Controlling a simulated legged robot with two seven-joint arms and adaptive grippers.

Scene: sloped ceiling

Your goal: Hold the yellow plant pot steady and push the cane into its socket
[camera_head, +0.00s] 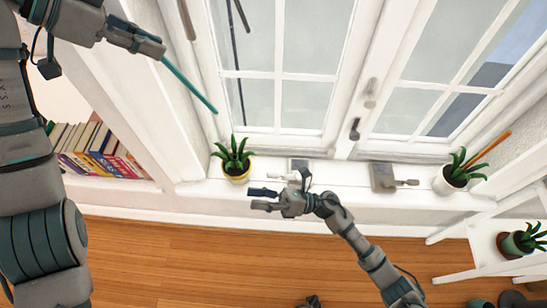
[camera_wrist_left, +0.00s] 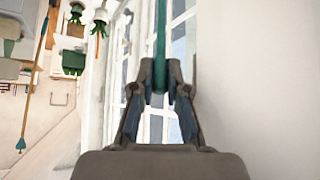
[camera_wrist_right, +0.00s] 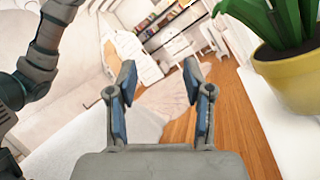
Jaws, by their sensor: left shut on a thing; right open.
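The yellow plant pot (camera_head: 237,178) stands on the white window sill with a spiky green plant in it. It also shows at the right edge of the right wrist view (camera_wrist_right: 290,82). My left gripper (camera_head: 160,48) is shut on the teal cane (camera_head: 190,86), up and left of the pot. The cane slants down towards the pot, its lower tip in the air; in the left wrist view the cane (camera_wrist_left: 160,42) runs up from between the fingers. My right gripper (camera_head: 264,198) is open and empty, beside the pot, not touching it. The socket is not visible.
On the sill stand a grey metal fitting (camera_head: 383,178) and a white pot (camera_head: 448,183) with a plant and an orange cane. Window frames rise behind. Books (camera_head: 98,150) fill a shelf at left. Another plant pot (camera_head: 514,246) is at lower right. Wooden floor lies in front.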

